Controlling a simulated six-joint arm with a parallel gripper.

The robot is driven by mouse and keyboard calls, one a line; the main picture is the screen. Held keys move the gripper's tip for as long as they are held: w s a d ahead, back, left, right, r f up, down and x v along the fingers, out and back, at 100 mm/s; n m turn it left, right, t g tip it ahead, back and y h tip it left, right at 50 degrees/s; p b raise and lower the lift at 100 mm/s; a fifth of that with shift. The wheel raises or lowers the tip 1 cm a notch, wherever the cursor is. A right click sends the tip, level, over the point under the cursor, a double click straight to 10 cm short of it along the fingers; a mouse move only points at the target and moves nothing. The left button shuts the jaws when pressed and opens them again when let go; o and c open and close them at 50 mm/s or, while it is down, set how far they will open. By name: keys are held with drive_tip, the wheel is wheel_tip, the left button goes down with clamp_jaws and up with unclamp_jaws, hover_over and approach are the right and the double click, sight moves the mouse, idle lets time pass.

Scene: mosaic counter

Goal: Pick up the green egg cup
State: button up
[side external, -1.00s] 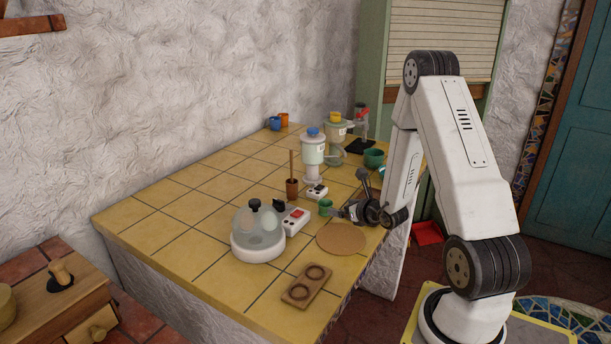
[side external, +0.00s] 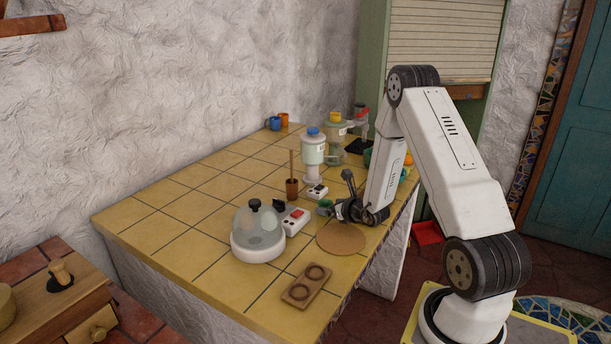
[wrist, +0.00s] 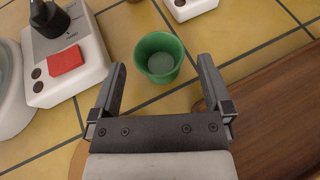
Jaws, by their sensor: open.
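The green egg cup (wrist: 160,57) stands upright and empty on the yellow tiles, just ahead of my gripper in the wrist view. My gripper (wrist: 160,75) is open, with one finger on each side of the cup's near part and a gap visible on both sides. In the side view the cup (side external: 325,203) is partly hidden by my gripper (side external: 332,209), which is low over the counter and comes from the right.
A white device with a red switch (side external: 297,214) and a domed egg cooker (side external: 258,240) stand left of the cup. A round mat (side external: 341,238) and a two-hole wooden holder (side external: 307,286) lie nearer. A wooden cup (side external: 292,189) and dispenser (side external: 313,155) stand behind.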

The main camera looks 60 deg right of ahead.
drive_tip(key=shift+x, duration=1.05)
drive_tip(key=c, duration=1.2)
